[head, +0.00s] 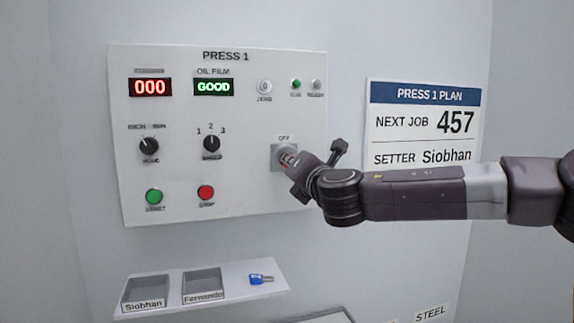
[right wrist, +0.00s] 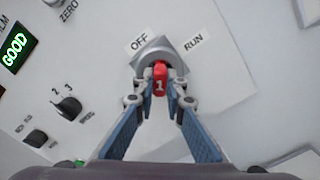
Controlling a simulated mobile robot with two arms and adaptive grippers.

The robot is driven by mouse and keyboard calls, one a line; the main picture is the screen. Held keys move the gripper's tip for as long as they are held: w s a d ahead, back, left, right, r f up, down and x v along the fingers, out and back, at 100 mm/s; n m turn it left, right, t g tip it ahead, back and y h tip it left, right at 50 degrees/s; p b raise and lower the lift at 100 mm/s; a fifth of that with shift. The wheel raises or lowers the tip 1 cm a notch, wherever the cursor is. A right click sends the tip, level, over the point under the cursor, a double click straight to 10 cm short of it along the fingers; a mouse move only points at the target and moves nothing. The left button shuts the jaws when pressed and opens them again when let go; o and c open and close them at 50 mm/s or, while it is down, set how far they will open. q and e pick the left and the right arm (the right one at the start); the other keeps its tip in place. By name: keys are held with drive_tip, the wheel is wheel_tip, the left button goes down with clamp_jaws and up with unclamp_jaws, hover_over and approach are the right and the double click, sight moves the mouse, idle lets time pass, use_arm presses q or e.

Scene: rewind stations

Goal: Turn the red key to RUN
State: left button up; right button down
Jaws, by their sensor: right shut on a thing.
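The red key (right wrist: 160,77), marked 1, sits in the grey key switch (right wrist: 150,52) in the right wrist view. My right gripper (right wrist: 166,84) is shut on the key, one finger on each side. The OFF label (right wrist: 140,45) lies up and left of the switch, the RUN label (right wrist: 193,42) up and right. The key stands upright in this tilted view, pointing between the two labels. In the head view my right gripper (head: 292,160) reaches the switch (head: 277,152) at the panel's right and hides most of the key. My left gripper is not in view.
The PRESS 1 panel (head: 240,115) has displays reading 000 and GOOD, knobs and buttons. A shelf (head: 212,298) below has trays labelled Siobhan and Fernando and a blue key (head: 261,279). A plan sign (head: 422,95) hangs behind my right arm.

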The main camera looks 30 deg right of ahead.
drive_tip(key=shift+m+b, duration=1.55)
drive_tip(key=shift+m, duration=1.05)
